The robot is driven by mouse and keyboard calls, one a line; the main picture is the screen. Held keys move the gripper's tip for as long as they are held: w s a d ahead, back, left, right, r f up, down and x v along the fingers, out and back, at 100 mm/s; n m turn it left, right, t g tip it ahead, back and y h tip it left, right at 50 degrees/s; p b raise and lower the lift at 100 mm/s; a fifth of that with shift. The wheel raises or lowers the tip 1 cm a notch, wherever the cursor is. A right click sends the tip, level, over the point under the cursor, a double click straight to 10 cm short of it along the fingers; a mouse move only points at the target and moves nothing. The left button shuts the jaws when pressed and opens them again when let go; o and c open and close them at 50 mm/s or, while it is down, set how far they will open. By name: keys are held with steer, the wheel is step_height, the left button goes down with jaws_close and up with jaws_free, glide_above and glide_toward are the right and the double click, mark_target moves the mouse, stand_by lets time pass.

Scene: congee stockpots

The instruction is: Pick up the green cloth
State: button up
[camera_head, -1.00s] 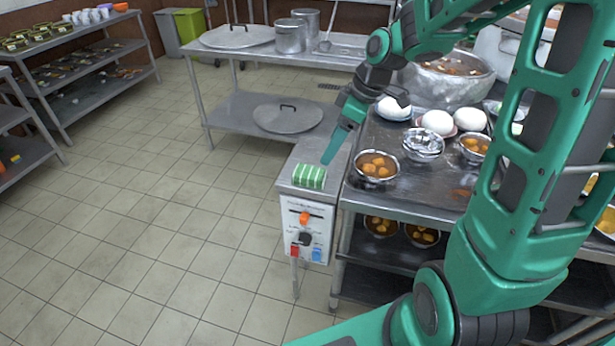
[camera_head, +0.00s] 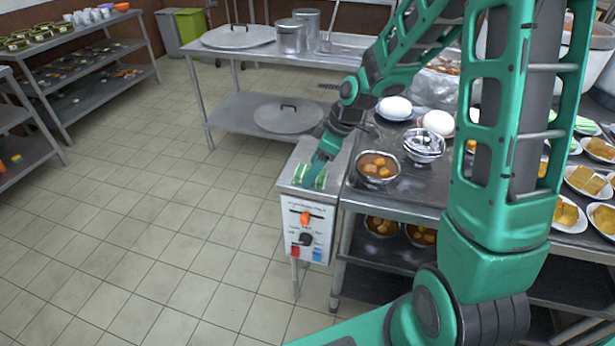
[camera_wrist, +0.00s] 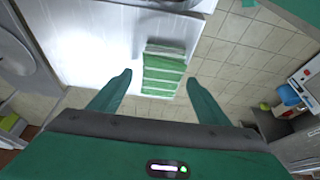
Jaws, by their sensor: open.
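The green cloth (camera_head: 310,178) is a small folded stack with white stripes. It lies on top of a metal box (camera_head: 341,160) with a control panel, near the box's front edge. My gripper (camera_head: 318,172) is just above the cloth and hides part of it in the head view. In the wrist view the cloth (camera_wrist: 164,72) shows between and beyond the two green fingertips of my gripper (camera_wrist: 157,84), nearer the right one. The fingers are spread apart with nothing held. Whether a finger touches the cloth cannot be told.
A metal table to the right holds a bowl of orange pieces (camera_head: 377,167), a foil-like bowl (camera_head: 424,143) and white round items (camera_head: 394,107). A table behind bears a large lid (camera_head: 237,36) and pots. The tiled floor (camera_head: 150,230) at left is clear.

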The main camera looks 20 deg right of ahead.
steer(key=shift+w+a+f, duration=0.1)
steer(key=shift+a+f, duration=0.05)
steer(key=shift+f, duration=0.2)
steer(key=shift+f, duration=0.25)
stand_by(0.4)
steer(key=shift+c, duration=0.3)
steer(key=c, duration=1.1)
